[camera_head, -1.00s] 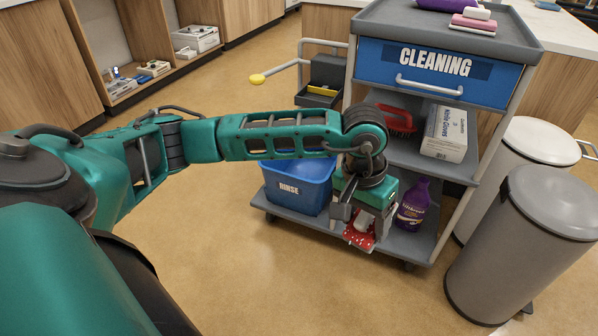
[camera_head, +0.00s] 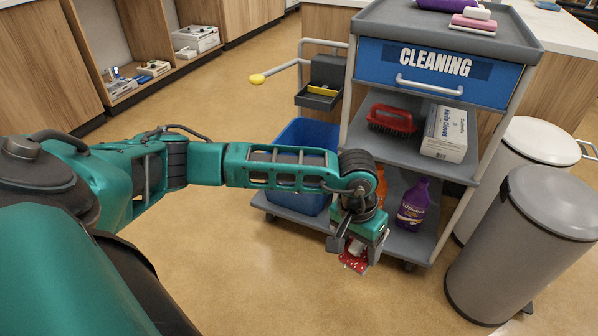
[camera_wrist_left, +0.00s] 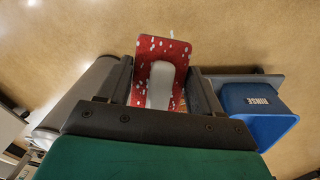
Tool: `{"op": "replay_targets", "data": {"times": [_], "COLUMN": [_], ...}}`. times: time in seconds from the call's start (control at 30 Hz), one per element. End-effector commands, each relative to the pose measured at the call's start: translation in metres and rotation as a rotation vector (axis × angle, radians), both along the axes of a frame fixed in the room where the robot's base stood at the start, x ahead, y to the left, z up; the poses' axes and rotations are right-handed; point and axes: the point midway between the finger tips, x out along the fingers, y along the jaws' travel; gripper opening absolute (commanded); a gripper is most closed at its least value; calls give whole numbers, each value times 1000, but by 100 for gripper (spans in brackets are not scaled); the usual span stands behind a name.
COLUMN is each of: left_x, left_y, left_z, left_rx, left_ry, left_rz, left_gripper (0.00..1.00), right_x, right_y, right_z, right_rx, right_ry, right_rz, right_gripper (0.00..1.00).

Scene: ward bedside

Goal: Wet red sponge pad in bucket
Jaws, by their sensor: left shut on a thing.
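My left gripper (camera_head: 354,248) is shut on a red sponge pad (camera_head: 354,262) with a white handle and white specks, in front of the cart's low shelf. In the left wrist view the pad (camera_wrist_left: 161,70) sits between the two fingers of the gripper (camera_wrist_left: 160,90). The blue bucket (camera_head: 296,140) stands on the bottom shelf, left of the gripper and partly hidden by my arm. In the left wrist view the bucket (camera_wrist_left: 258,112), labelled RINSE, is to the right of the pad and apart from it. My right gripper is not in view.
The cleaning cart (camera_head: 436,75) holds a red brush (camera_head: 391,119) and a glove box (camera_head: 444,133) on its middle shelf. A purple bottle (camera_head: 413,206) stands on the bottom shelf. Two bins (camera_head: 524,235) (camera_head: 535,150) stand at right. The floor at front is clear.

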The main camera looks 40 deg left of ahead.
Motion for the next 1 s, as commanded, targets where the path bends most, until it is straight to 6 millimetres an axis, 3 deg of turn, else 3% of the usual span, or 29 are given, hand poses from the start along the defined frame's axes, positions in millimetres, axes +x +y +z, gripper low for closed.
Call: {"op": "replay_targets", "data": {"times": [1.0], "left_x": [0], "left_y": [-1], "left_z": [-83], "left_rx": [0], "left_ry": [1], "left_rz": [-1], "left_gripper": [41], "right_x": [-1], "right_y": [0], "right_z": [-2], "right_rx": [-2], "right_ry": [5], "right_rz": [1], "right_gripper": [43]}}
